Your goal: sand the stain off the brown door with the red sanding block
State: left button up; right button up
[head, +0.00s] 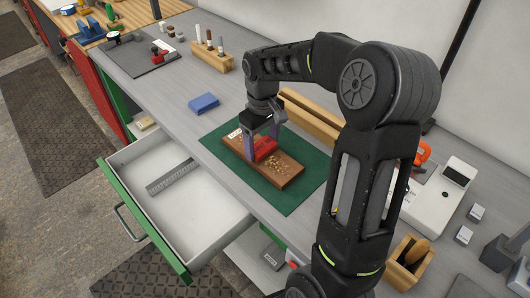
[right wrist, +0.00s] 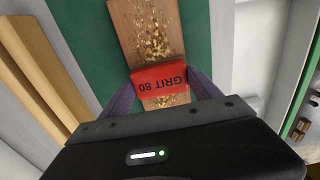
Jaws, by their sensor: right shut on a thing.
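The brown door (head: 287,172) lies flat on a green mat (head: 296,201) on the bench. A yellowish speckled stain shows on it, on both sides of the block; in the right wrist view the stain (right wrist: 153,42) also shows. The red sanding block (head: 264,148) is on the door, marked "GRIT 80" in the right wrist view (right wrist: 159,79). My right gripper (head: 263,145) is shut on the red block, its fingers on either side. Whether the block presses on the door is hard to tell. My left gripper is not in view.
A blue block (head: 203,103) lies on the bench left of the mat. A wooden rail (head: 311,117) lies behind the door. An open drawer (head: 205,207) with a ruler juts out in front. A wooden holder (head: 213,61) stands at the back; a white device (head: 437,195) sits at right.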

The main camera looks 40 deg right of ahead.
jog(key=shift+s+f, duration=0.2)
jog(key=shift+s, duration=0.25)
jog(key=shift+s, duration=0.15)
jog(key=shift+s, duration=0.2)
jog(key=shift+s+d, duration=0.1)
jog(key=shift+s, duration=0.5)
jog(key=shift+r, duration=0.1)
jog(key=shift+s+d+r, duration=0.1)
jog(key=shift+s+r, duration=0.05)
jog(key=shift+s, duration=0.55)
jog(key=shift+w, duration=0.1)
jog(key=shift+w, duration=0.8)
